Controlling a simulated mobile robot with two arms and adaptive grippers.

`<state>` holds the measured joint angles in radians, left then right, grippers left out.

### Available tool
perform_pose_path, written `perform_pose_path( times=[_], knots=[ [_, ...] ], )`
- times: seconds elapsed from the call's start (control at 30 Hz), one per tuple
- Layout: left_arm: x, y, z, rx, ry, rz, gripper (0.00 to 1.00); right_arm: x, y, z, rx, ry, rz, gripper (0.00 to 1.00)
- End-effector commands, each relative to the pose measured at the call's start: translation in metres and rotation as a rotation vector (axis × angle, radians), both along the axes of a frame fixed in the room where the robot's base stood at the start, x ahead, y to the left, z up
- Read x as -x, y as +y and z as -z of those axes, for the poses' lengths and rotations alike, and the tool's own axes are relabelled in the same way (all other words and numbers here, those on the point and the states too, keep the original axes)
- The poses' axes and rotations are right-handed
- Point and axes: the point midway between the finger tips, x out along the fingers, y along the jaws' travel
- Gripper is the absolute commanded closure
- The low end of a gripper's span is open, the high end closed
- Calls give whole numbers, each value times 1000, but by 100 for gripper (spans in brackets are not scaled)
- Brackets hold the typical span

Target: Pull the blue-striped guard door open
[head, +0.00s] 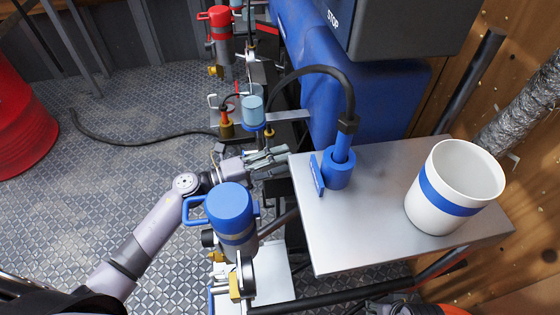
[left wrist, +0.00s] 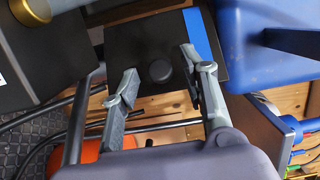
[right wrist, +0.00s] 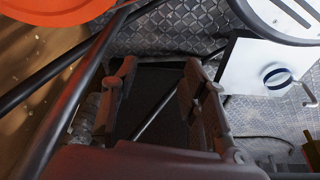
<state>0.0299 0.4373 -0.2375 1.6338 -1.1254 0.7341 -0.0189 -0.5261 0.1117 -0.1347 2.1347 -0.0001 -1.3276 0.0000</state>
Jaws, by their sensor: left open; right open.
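The guard door (left wrist: 150,38) is a dark panel with a blue stripe (left wrist: 200,36) along its right edge in the left wrist view. A round black knob (left wrist: 160,71) stands out from its lower middle. My left gripper (left wrist: 159,76) is open, one finger on each side of the knob in the picture; I cannot tell whether they touch it. In the head view my left gripper (head: 268,158) is by the left edge of the metal shelf, and I cannot make out the door there. My right gripper (right wrist: 160,72) is open and appears empty in the right wrist view.
The metal shelf (head: 380,165) carries a white cup (head: 438,215) with a blue band and a blue nozzle holder (head: 338,170). A blue-capped canister (head: 231,215) stands close to my left arm. A red drum (head: 20,120) is at far left. Open patterned floor (head: 110,155) lies left.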

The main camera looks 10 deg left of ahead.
Motion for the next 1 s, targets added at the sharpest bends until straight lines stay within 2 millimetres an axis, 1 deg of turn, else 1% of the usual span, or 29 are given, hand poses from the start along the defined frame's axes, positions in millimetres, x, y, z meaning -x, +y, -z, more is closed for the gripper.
perform_pose_path(
  times=[0.27,0.3,0.9,1.0],
  knots=[
    [-1,-2,0,1,-1,-1,59,1,0,0,0,2,0,59],
    [-1,-2,0,1,-1,-1,61,1,0,0,0,2,0,59],
    [-1,-1,0,0,0,-1,100,1,0,1,0,2,0,59],
    [-1,-1,0,0,0,-1,100,1,0,1,0,2,0,59]
  ],
)
